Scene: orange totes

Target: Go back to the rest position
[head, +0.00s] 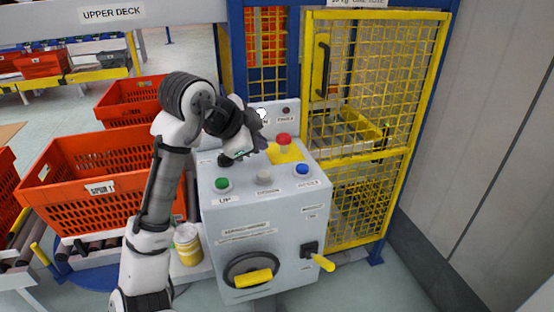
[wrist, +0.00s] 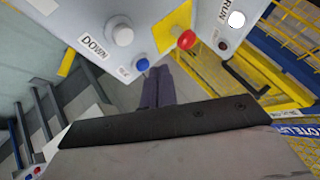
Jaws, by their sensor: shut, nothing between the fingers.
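My gripper (head: 258,143) is over the back left of the grey control console (head: 255,214) in the head view, with my arm bent above it. In the wrist view its dark fingers (wrist: 158,88) are together, with nothing between them. The console top carries a green button (head: 222,184), a grey-white button (head: 263,180), a blue button (head: 301,169) and a red mushroom button (head: 283,140) on a yellow plate (head: 287,154). The red button (wrist: 187,40) and blue button (wrist: 142,64) also show in the wrist view. I cannot tell whether the gripper touches the console.
Orange totes (head: 105,172) stand on a roller conveyor to the left. A yellow mesh gate (head: 411,155) stands behind and right of the console. The floor at right front is clear.

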